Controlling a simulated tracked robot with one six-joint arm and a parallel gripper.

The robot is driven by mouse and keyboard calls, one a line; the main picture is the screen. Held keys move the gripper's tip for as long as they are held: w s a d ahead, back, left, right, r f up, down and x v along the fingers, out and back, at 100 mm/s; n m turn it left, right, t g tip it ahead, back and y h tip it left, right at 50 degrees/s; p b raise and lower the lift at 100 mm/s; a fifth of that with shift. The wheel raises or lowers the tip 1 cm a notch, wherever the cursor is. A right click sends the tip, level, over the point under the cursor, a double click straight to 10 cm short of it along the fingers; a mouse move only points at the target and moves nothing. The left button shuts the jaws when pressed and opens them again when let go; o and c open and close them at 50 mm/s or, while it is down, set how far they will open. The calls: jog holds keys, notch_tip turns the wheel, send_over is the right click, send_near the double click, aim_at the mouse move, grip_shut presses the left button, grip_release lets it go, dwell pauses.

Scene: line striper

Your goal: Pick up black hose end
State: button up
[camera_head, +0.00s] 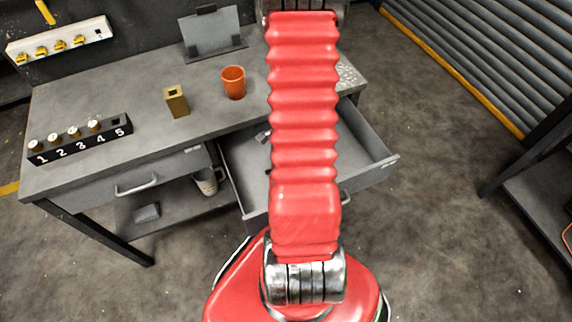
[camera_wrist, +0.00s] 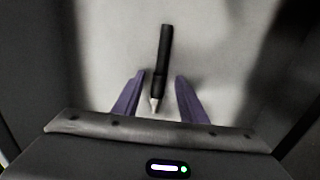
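A slim black piece with a pointed silver tip (camera_wrist: 163,60), which looks like the black hose end, lies on a pale surface in the wrist view. Its silver tip points toward my gripper's palm. My gripper (camera_wrist: 160,76) is open, with one purple finger on each side of the piece. The piece is nearer the left finger, and a gap shows on the right. I cannot tell how high the fingers are above the surface. In the head view my red arm hides the gripper and the black piece.
A grey workbench (camera_head: 130,100) has an open drawer (camera_head: 368,150) under my arm. On the bench are an orange cup (camera_head: 233,83), a brown block (camera_head: 177,101), a numbered holder (camera_head: 82,140) and a dark stand (camera_head: 213,38).

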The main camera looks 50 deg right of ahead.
dwell(0.5)
grip_shut()
